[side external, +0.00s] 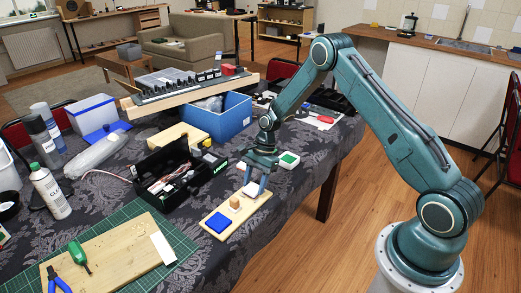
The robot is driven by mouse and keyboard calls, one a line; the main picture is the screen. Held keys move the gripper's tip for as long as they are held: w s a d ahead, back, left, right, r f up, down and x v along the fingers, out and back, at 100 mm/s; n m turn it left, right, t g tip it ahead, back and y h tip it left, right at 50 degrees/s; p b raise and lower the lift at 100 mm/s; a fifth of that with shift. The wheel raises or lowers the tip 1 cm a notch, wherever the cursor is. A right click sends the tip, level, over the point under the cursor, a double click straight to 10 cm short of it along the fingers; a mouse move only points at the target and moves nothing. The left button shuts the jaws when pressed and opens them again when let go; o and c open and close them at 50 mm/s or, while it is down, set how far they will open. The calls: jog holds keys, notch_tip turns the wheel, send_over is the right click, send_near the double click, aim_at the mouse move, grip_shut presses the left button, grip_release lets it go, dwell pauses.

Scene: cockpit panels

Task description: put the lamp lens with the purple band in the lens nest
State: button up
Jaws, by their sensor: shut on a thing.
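My gripper (255,184) points down over the far end of a small wooden board (232,226) near the table's right edge. Its fingers are shut on a small pale thing (250,190), low at the board. The thing is partly hidden by the fingers, and I cannot tell whether it touches the board. No purple band can be made out at this size, so I cannot tell whether it is the lamp lens. A tan block (235,202) and a blue square piece (219,222) sit on the board nearer the camera. I cannot pick out the lens nest for certain.
A white box with a green top (288,160) stands just right of my gripper. An open black toolbox (168,178) stands left, with a blue bin (220,120) behind. A green cutting mat (185,243) with a plank, pliers and a green-handled tool (78,255) lies front left.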

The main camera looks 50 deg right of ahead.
dwell(0.3)
jog(key=o, duration=1.1)
jog(key=shift+c, duration=0.2)
jog(key=shift+o, duration=0.4)
jog(key=o, duration=0.4)
jog(key=shift+r, duration=0.15)
jog(key=shift+r, duration=3.35)
jog(key=shift+r, duration=0.1)
